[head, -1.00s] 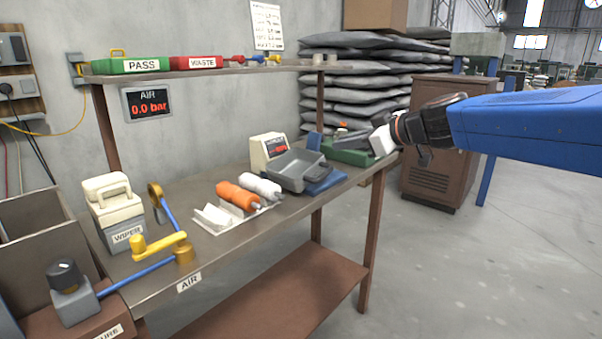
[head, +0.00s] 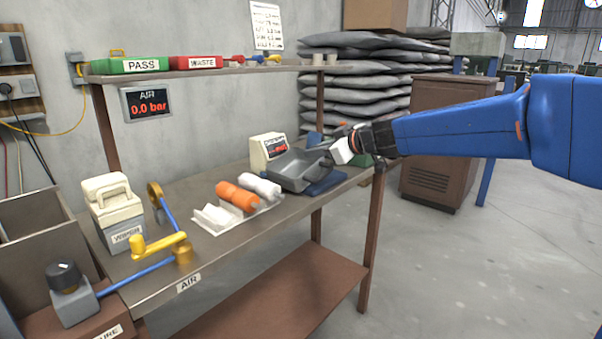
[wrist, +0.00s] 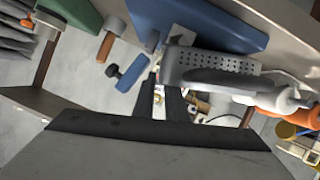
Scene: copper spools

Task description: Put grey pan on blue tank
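The grey pan (head: 292,174) sits on the bench in the head view, its right end towards my gripper. In the wrist view a grey rounded side of it (wrist: 215,78) lies just right of my fingers. A flat blue body (head: 327,184), which may be the blue tank, lies at the pan's right; it also shows in the wrist view (wrist: 205,22). My gripper (wrist: 158,85) has its two dark fingers apart, with a narrow gap and nothing clearly between them. In the head view its fingertips, near the pan's right end, are hard to make out.
A white scale-like box (head: 268,150) stands behind the pan. Orange (head: 237,196) and white (head: 261,186) spools lie to its left on a white rack. A green box (head: 362,160) is partly hidden behind my gripper. Open floor lies right of the bench.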

